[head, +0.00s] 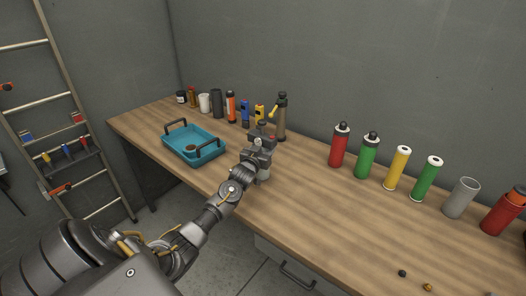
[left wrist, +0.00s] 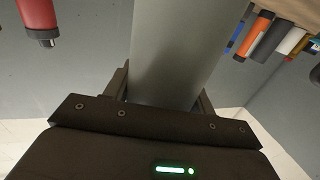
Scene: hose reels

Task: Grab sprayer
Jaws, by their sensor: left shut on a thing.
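My left gripper (head: 262,150) is over the table and shut on a smooth grey cylinder (left wrist: 180,50). In the left wrist view the cylinder runs between the two fingers. In the head view a small grey part of it (head: 264,174) shows below the jaws, and the gripper hides most of the rest. I cannot tell whether it is the sprayer. A tall brown bottle with a yellow-orange nozzle-like part (head: 281,120) stands just behind the gripper. My right gripper is not in view.
A teal tray (head: 209,153) with dark handles sits left of the gripper. Several small bottles and cans stand behind it. Red (head: 338,148), green and yellow cylinders and a grey cup (head: 461,198) line the right side. The front middle of the wooden table (head: 300,205) is clear.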

